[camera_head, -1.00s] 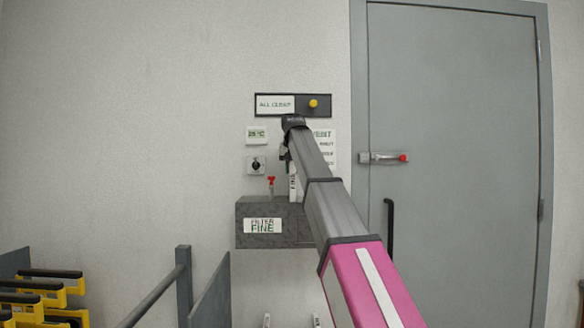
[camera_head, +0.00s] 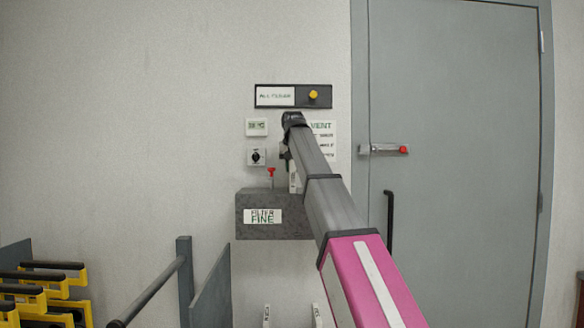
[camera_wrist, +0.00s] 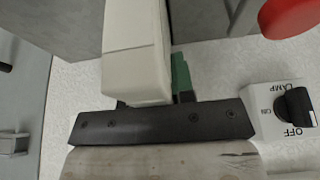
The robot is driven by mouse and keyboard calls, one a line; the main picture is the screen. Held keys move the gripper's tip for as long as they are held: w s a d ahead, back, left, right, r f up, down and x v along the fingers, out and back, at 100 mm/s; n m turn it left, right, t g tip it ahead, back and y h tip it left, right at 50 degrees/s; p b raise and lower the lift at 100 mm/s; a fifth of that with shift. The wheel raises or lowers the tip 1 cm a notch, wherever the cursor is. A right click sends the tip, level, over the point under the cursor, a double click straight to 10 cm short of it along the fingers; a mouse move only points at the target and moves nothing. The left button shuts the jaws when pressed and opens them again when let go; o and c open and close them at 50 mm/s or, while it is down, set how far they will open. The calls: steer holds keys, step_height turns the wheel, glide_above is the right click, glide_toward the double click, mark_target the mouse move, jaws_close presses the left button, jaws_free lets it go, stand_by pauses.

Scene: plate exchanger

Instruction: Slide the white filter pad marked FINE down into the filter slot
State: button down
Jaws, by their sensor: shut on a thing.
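The white filter pad (camera_wrist: 137,50) is gripped in the wrist view and points away from my gripper toward the grey box. In the head view only a narrow white strip of the pad (camera_head: 293,181) shows beside my arm, just above the box top. Its lettering cannot be read. My gripper (camera_head: 287,153) is shut on the pad, above the box and mostly behind my arm. The grey filter box (camera_head: 247,222) is on the wall with a FILTER FINE label (camera_head: 262,216). The slot itself is hidden, so I cannot tell whether the pad's lower end is inside it.
A red handle (camera_head: 271,171) stands on the box top and shows close in the wrist view (camera_wrist: 290,16). A lamp switch (camera_wrist: 294,108) is on the wall nearby. A railing (camera_head: 185,280) and yellow-framed items (camera_head: 68,281) are lower left. A grey door (camera_head: 455,120) is right.

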steer(key=shift+f, duration=0.15)
steer(key=shift+f, duration=3)
steer(key=c, duration=1.1)
jaws_free()
steer(key=shift+o, duration=1.1)
steer(key=shift+r, duration=4.5)
